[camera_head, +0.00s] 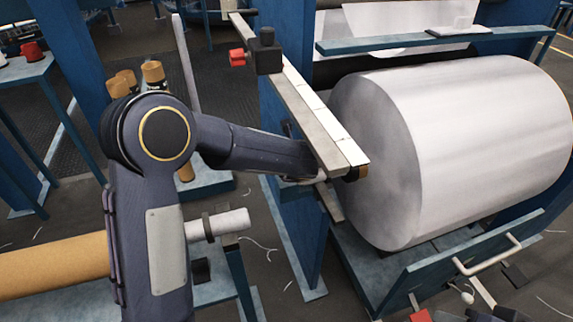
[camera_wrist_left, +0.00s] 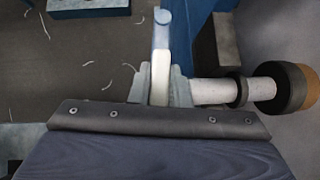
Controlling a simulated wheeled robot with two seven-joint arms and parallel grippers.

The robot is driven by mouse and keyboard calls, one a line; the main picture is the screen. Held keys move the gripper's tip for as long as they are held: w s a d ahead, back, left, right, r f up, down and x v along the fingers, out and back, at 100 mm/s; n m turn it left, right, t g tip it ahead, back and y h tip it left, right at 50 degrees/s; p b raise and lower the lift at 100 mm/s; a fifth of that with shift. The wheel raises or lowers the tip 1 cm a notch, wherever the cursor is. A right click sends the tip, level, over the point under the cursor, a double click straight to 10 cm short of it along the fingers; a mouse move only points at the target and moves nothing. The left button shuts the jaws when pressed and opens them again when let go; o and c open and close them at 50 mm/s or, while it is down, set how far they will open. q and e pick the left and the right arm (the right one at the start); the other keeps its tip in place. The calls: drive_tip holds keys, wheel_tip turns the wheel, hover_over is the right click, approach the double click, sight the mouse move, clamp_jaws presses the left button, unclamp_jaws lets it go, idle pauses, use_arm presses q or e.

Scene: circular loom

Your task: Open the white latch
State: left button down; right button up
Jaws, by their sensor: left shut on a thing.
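The white latch (camera_wrist_left: 160,78) shows in the left wrist view as a narrow upright white bar with a blue-grey rounded end at the top. My left gripper (camera_wrist_left: 160,90) has its two grey fingers on either side of the bar, shut on its lower part. In the head view my left arm reaches in from the left to the loom's blue post, and its gripper is mostly hidden behind the long grey-and-white beam (camera_head: 304,112). I cannot make out the latch there.
A large white roll (camera_head: 470,140) fills the right side of the loom. A shaft with a brown-and-black end (camera_wrist_left: 285,88) lies close to the right of my left fingers. A blue panel with a white handle (camera_head: 488,255) stands low at the right.

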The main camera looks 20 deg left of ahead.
use_arm(q)
drive_tip(key=shift+n+g+y, duration=0.3)
drive_tip(key=shift+n+y, duration=0.1)
drive_tip(key=shift+n, duration=0.2)
drive_tip(key=c, duration=1.4)
unclamp_jaws()
drive_tip(key=shift+o, duration=0.2)
drive_tip(key=shift+r, duration=0.15)
drive_tip(key=s+d+b, duration=0.1)
drive_tip(key=s+d, duration=0.6)
drive_tip(key=s, duration=0.3)
drive_tip(key=shift+s+d+r+b, duration=0.2)
drive_tip(key=shift+s+r+b, duration=0.05)
drive_tip(key=shift+b, duration=0.1)
